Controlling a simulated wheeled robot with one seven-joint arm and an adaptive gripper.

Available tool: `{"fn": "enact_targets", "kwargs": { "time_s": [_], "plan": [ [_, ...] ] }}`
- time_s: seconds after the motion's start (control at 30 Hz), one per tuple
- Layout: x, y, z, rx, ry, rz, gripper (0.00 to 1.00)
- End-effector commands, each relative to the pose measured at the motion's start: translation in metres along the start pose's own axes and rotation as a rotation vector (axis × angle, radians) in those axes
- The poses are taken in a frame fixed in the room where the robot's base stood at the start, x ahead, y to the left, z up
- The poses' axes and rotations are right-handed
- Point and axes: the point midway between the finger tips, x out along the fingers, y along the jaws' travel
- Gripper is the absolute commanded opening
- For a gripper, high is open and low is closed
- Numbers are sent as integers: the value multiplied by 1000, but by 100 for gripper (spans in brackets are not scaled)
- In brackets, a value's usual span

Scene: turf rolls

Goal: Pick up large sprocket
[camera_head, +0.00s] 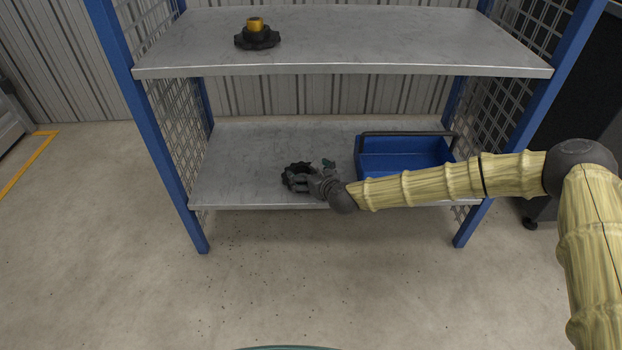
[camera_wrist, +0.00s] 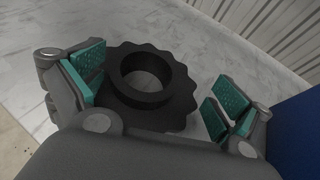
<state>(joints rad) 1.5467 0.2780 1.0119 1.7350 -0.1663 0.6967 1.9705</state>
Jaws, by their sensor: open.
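A large dark sprocket (camera_wrist: 178,107) with a raised round hub and a scalloped edge lies flat on the lower grey shelf. In the head view the sprocket (camera_head: 297,168) is partly hidden behind my gripper (camera_head: 300,180). In the wrist view my gripper (camera_wrist: 155,100) is open, with teal pads on either side of the sprocket. The left pads overlap its left edge in the picture, and the right pads sit beside its right edge. Whether any pad touches it I cannot tell. The near part of the sprocket is hidden by my gripper body.
A blue bin (camera_head: 400,162) with a dark handle stands on the lower shelf (camera_head: 240,150), right of my gripper. The upper shelf (camera_head: 370,40) holds a dark part with a yellow top (camera_head: 257,36). Blue posts and mesh sides bound the rack. The lower shelf's left part is clear.

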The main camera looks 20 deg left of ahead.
Motion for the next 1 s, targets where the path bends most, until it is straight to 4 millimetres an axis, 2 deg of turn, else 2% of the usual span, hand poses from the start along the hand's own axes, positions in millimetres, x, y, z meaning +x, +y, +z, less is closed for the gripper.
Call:
{"fn": "enact_targets", "kwargs": {
  "time_s": [0.4,0.47,0.7,0.73,1.0],
  "plan": [
    [6,1,0,1,0,1,100],
    [6,1,0,1,0,1,91],
    [6,0,0,1,0,1,47],
    [6,0,0,1,0,1,45],
    [1,1,-2,1,1,0,45]
  ]
}}
